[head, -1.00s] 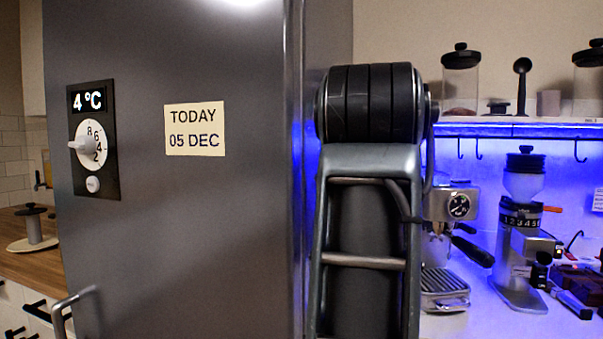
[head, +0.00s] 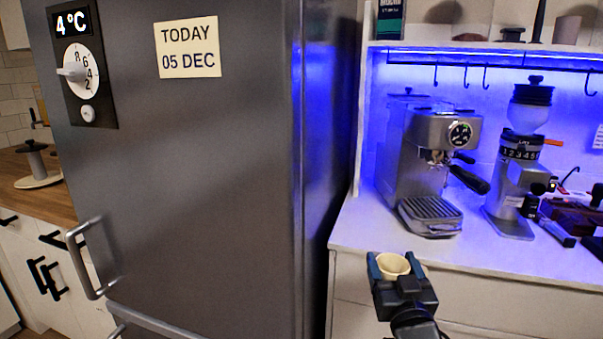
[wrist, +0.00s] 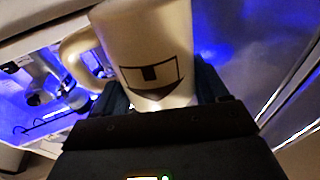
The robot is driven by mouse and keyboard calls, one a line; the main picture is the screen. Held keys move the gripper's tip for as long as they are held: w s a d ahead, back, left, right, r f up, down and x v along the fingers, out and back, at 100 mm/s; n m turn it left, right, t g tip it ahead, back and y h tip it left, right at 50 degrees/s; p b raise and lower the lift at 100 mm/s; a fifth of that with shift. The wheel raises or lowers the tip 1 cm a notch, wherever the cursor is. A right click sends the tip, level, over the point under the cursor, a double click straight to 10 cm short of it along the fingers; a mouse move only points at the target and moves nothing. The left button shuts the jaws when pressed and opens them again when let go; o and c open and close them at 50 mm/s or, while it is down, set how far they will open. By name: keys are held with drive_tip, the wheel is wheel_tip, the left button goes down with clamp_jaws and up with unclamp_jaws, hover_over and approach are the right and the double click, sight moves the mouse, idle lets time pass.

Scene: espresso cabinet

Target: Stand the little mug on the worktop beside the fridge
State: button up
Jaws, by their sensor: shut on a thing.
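The little mug (head: 393,263) is cream, with its open mouth facing up in the head view. My gripper (head: 394,275) is shut on it, with a dark finger on either side. It is in front of the white worktop (head: 358,228) right of the fridge (head: 220,190); the gap to the edge is hard to judge. In the wrist view the mug (wrist: 148,30) fills the top middle, with a dark face-like print and its handle toward the left. A wooden worktop (head: 62,200) lies left of the fridge.
An espresso machine (head: 425,150) and a grinder (head: 520,160) stand on the white worktop, with dark tools (head: 570,215) farther right. The worktop's front left part is bare. A shelf (head: 480,46) with hooks hangs above. The fridge handle (head: 85,260) sticks out.

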drive_tip(key=s+d+f, duration=0.5)
drive_tip(key=s+f, duration=0.2)
drive_tip(key=f, duration=0.2)
drive_tip(key=s+d+f, duration=0.6)
drive_tip(key=s+f, duration=0.1)
drive_tip(key=f, duration=0.2)
drive_tip(key=s+a+f, duration=0.5)
drive_tip(key=a+f, duration=0.1)
drive_tip(key=a, duration=0.1)
drive_tip(key=shift+f, duration=0.3)
drive_tip(key=shift+w+a, duration=0.1)
